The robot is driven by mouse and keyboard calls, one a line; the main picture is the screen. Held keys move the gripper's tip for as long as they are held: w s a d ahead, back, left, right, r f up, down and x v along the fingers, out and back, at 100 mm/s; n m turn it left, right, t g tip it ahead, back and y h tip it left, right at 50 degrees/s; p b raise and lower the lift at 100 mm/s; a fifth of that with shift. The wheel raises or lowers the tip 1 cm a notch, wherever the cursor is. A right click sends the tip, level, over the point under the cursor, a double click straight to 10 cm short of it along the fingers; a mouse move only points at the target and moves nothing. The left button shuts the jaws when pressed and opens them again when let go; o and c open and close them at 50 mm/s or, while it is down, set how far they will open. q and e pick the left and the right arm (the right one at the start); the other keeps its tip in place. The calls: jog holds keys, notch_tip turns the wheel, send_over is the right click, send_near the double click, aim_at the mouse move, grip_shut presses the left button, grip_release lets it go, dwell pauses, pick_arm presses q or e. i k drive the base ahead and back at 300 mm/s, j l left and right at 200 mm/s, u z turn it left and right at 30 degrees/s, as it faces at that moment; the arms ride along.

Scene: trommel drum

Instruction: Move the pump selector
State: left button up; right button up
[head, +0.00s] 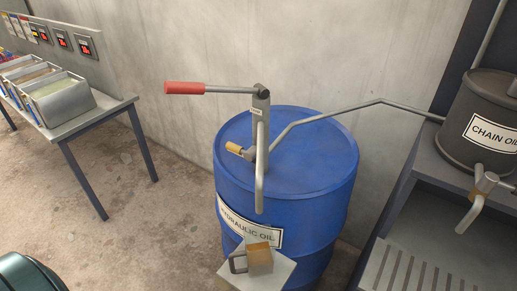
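A hand pump (261,140) stands upright on top of a blue drum (330,170) labelled "HYDRAULIC OIL". Its lever has a red grip (184,88) that points left. A small brass-coloured piece (235,148) sticks out to the left at the pump's base, and it may be the selector. No label on it can be read, so I cannot tell its setting. A grey spout bends down the drum's front, and a pipe (340,111) runs from the pump to the right. Neither of my grippers is in view.
A small grey container with a handle (258,262) sits on a pale plate before the drum. A dark "CHAIN OIL" tank (484,105) with a tap stands on a bench at right. A table (108,109) with trays is at left. Bare floor lies between table and drum.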

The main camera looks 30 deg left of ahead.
aim_at(250, 155)
jog(key=j+z, duration=0.2)
jog(key=z, duration=0.15)
jog(key=j+z, duration=0.15)
jog(key=z, duration=0.25)
jog(key=j+z, duration=0.2)
jog(key=z, duration=0.15)
jog(key=k+j+z, duration=0.2)
jog(key=j, duration=0.25)
jog(key=k+j+z, duration=0.2)
jog(key=j, duration=0.2)
jog(key=k+j+z, duration=0.25)
jog(key=j, duration=0.15)
jog(key=k+j+z, duration=0.2)
jog(key=j, duration=0.15)
jog(key=k+j, duration=0.5)
jog(key=j, duration=0.15)
jog(key=k+j+z, duration=0.1)
jog(key=k+j, duration=0.4)
jog(key=j, duration=0.2)
jog(key=k+j, duration=0.5)
jog(key=j, duration=0.15)
